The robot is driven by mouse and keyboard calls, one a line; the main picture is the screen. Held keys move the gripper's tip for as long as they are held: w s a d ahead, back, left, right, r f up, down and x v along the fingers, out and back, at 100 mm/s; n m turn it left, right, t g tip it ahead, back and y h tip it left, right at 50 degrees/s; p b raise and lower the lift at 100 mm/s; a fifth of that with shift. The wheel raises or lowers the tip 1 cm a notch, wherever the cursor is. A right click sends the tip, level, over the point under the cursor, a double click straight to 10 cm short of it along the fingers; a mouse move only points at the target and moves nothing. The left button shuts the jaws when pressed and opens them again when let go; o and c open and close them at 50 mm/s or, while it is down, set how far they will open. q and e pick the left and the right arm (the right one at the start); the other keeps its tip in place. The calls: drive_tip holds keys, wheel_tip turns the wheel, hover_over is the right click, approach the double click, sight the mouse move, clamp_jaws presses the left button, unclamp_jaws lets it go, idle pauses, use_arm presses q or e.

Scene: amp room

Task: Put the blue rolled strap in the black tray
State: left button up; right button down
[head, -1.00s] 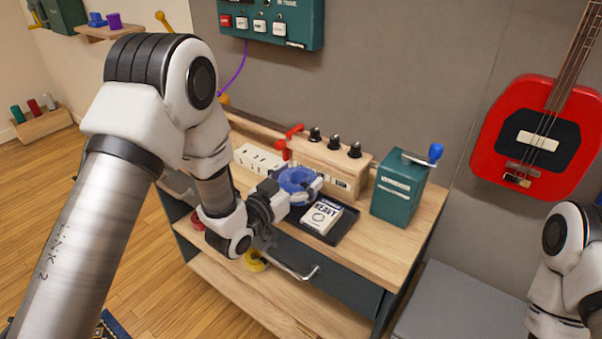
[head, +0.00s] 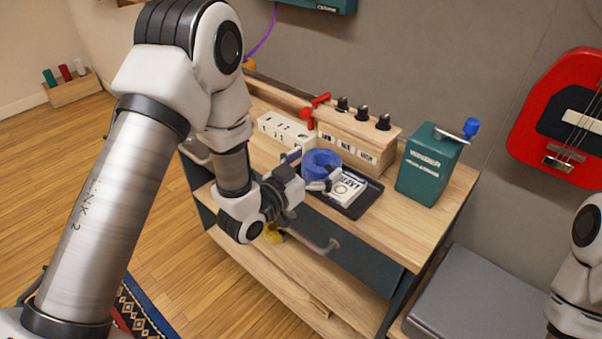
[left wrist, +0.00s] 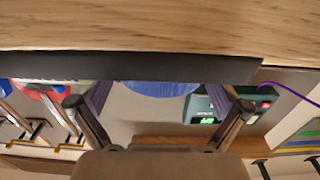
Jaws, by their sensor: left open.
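The blue rolled strap (head: 322,163) shows at the back left of the black tray (head: 371,199) on the bench. I cannot tell whether it rests inside the tray or stands just beside it. My left gripper (head: 308,171) is open at the strap's near side, with a finger on either side of it. In the left wrist view the open fingers (left wrist: 158,100) show with the strap (left wrist: 152,90) between them, partly hidden behind a dark band. A white pack with dark lettering (head: 346,188) lies in the tray. My right gripper is out of view.
A wooden box with black knobs (head: 352,143) stands behind the strap. A teal crank box (head: 425,170) is to the right, and a white power strip (head: 287,131) to the left. The wooden bench top (head: 390,228) is clear in front of the teal box.

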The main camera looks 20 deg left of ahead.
use_arm(q)
drive_tip(key=p+v, duration=0.2)
drive_tip(key=v, duration=0.8)
drive_tip(key=s+a+f+n+g+y, duration=0.1)
drive_tip(key=s+f+g+y, duration=0.1)
drive_tip(key=s+f+g, duration=0.75)
drive_tip(key=s+a+f+n+g+y, duration=0.15)
drive_tip(key=s+f, duration=0.25)
drive_tip(key=f, duration=1.1)
drive_tip(key=s+f+n+g+y, duration=0.2)
drive_tip(key=s+f+g, duration=0.3)
drive_tip(key=s, duration=0.5)
drive_tip(key=shift+s+a+g+y, duration=0.35)
drive_tip(key=shift+s+a+g, duration=0.05)
drive_tip(key=shift+a+g, duration=0.1)
wheel_tip(320, 180, up, 7)
drive_tip(key=p, duration=0.7)
drive_tip(key=shift+r, duration=0.1)
